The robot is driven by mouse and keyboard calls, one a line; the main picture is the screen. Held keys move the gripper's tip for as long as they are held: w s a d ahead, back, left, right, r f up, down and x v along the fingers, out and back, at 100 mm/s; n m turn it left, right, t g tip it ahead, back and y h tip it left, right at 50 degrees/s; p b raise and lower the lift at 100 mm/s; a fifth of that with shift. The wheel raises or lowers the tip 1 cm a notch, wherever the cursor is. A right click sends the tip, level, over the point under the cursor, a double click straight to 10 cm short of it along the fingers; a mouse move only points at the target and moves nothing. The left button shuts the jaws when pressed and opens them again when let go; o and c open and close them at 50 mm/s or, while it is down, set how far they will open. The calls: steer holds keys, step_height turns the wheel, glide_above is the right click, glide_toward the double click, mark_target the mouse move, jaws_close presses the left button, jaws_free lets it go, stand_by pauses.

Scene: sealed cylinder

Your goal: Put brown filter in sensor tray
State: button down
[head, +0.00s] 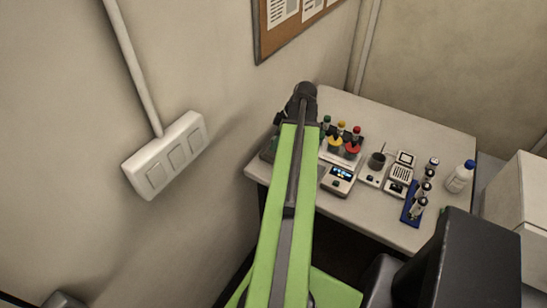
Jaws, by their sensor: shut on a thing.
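My arm reaches out over the left part of the table. My gripper (303,95) is the dark end of the arm, above the table's far left part near the wall. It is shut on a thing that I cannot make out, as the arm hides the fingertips. I cannot pick out the brown filter.
The table (420,150) holds a rack with green, yellow and red-topped items (342,148), a small device with a lit display (339,180), grey instruments (399,175), a blue vial rack (413,212) and a white bottle with a blue cap (460,177). Its back right is clear.

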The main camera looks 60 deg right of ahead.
steer(key=shift+w+f, duration=0.15)
steer(key=shift+w, duration=0.05)
step_height(320, 180, down, 4)
steer(key=b, duration=0.4)
steer(key=shift+f, duration=0.2)
steer(key=c, duration=1.3)
jaws_free()
steer(key=shift+r, duration=0.1)
steer(key=shift+r, duration=0.1)
steer(key=shift+r+p, duration=0.3)
steer(key=p+v, duration=1)
steer(key=v, duration=0.1)
steer(key=shift+s+r+p, duration=0.25)
steer(key=shift+p, duration=0.05)
